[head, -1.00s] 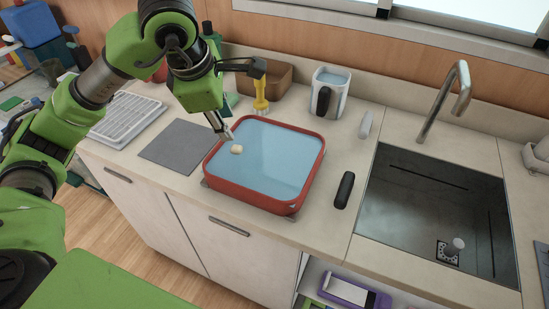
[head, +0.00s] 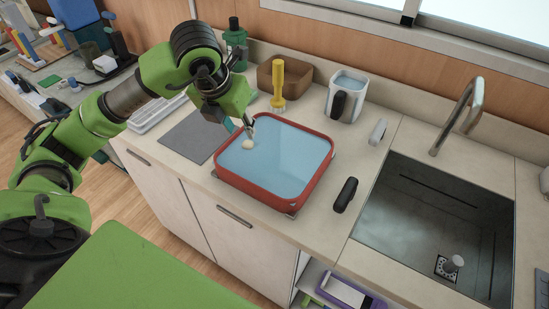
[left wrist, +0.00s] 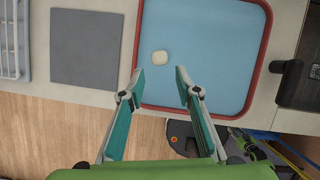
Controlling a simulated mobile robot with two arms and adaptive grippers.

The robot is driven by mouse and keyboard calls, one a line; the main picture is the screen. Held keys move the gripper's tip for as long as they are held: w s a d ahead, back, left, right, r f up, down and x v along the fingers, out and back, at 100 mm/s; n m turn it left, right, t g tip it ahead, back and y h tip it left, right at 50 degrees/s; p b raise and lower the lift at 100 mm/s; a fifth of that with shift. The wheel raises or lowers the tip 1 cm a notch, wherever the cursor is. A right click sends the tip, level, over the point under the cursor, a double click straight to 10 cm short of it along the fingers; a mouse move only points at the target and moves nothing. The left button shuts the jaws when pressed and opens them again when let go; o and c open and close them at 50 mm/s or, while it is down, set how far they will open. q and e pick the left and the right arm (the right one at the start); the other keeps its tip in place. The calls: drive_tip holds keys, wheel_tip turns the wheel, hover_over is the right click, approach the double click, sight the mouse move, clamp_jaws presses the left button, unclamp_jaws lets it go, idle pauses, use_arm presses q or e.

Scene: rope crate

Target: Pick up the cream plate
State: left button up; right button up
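A small, pale cream, rounded piece (head: 248,144) lies in the blue water of a red-rimmed square tub (head: 325,172), near its left side. It also shows in the left wrist view (left wrist: 160,57); it is the only cream piece in the tub, and I cannot tell if it is a plate. My left gripper (head: 249,129) is over the left part of the tub, close to the cream piece. In the left wrist view its two fingers (left wrist: 160,79) are spread and empty, with the cream piece just beyond the tips, between their lines. My right gripper is not in view.
A yellow-handled brush (head: 278,82), a brown bin (head: 300,75) and a white jug (head: 357,98) stand behind the tub. A black-handled item (head: 346,194) lies to its right, before the sink (head: 420,215). A grey mat (head: 190,138) lies left.

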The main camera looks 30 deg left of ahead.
sight(247, 142)
use_arm(q)
drive_tip(key=p+x, duration=0.2)
drive_tip(key=x, duration=0.5)
drive_tip(key=shift+w+f, duration=0.25)
drive_tip(key=shift+f, duration=0.35)
drive_tip(key=shift+r, duration=0.1)
clamp_jaws()
